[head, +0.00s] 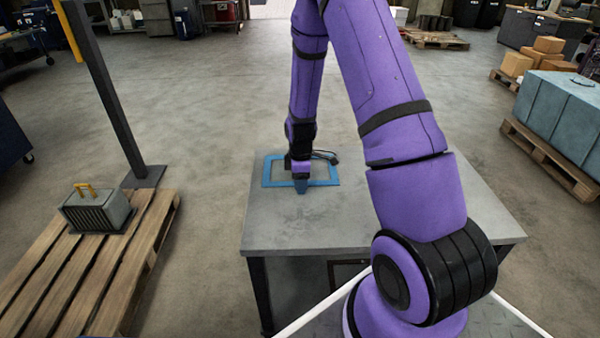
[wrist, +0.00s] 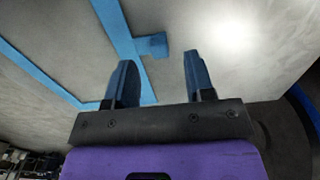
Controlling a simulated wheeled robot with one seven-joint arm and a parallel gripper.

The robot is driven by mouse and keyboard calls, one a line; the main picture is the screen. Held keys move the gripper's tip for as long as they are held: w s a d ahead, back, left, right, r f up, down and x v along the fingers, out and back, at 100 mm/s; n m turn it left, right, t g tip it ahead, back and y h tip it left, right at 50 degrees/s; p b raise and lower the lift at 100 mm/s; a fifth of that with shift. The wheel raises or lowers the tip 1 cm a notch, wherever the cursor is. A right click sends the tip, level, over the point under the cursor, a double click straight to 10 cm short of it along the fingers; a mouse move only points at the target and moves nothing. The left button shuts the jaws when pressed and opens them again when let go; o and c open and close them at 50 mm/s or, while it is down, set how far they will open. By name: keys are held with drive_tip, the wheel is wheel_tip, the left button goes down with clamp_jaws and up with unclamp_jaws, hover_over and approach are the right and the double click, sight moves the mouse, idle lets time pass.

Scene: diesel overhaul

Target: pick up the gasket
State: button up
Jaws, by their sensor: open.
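The gasket is a flat blue rectangular frame (head: 268,173) lying on the grey table. In the wrist view its blue bars (wrist: 122,28) cross the upper left, and a short blue tab (wrist: 153,46) sticks out from one bar. My gripper (head: 301,184) is over the gasket's near side in the head view. In the wrist view my gripper (wrist: 160,62) is open, with its two dark blue fingers apart. The tab appears between and just beyond the fingertips, and nothing is held. The exact height above the tab is hard to tell.
The grey table (head: 300,226) is mostly bare in front of the gasket. A small dark item (head: 325,156) lies by the gasket's far side. A wooden pallet (head: 140,235) with a grey finned box (head: 97,212) is at left, beside a dark post (head: 105,90).

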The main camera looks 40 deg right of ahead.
drive_tip(key=shift+d+f, duration=0.1)
drive_tip(key=shift+f, duration=1.35)
clamp_jaws()
drive_tip(key=shift+r, duration=0.15)
